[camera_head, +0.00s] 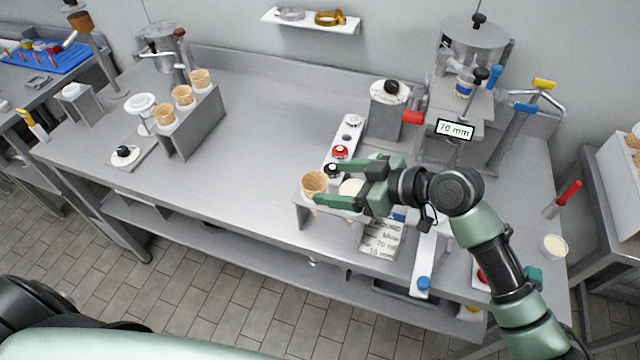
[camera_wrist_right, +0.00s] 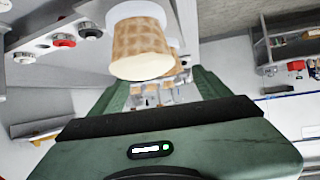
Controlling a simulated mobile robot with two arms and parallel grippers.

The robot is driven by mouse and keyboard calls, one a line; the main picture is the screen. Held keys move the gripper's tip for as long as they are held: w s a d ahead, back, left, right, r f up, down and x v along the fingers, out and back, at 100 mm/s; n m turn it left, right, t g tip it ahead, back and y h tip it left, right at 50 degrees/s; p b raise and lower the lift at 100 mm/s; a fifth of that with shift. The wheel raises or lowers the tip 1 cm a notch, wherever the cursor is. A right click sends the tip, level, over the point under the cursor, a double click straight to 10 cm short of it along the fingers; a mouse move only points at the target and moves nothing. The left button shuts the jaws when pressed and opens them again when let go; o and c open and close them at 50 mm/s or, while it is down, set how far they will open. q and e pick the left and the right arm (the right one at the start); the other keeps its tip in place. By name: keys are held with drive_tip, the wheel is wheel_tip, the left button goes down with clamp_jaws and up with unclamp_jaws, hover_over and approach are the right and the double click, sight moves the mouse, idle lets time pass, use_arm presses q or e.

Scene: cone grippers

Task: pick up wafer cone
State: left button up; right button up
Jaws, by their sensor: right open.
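A plain wafer cone (camera_head: 314,182) stands in a small metal holder (camera_head: 301,214) near the front edge of the table. I cannot tell whether a finger touches either cone. In the right wrist view a wafer cone with a pale end (camera_wrist_right: 140,48) shows large near the open fingers. Three more wafer cones (camera_head: 182,95) stand in a rack at the back left. My left gripper is out of view.
A white strip with knobs (camera_head: 341,151) lies behind the holder. A machine with a "70 mm" display (camera_head: 454,130) stands at the back right. A printed card (camera_head: 381,238) is by the front edge. The table's middle (camera_head: 255,130) is clear.

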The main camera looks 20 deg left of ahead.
sight(316, 182)
drive_tip(key=x, duration=0.1)
drive_tip(key=p+x, duration=0.1)
drive_tip(key=x, duration=0.1)
drive_tip(key=p+x, duration=0.1)
drive_tip(key=shift+s+a, duration=0.25)
drive_tip(key=shift+a, duration=0.25)
drive_tip(key=shift+w+a+f+p, duration=0.2)
drive_tip(key=shift+a+f+p, duration=0.1)
drive_tip(key=shift+a+f, duration=0.1)
drive_tip(key=c, duration=0.9)
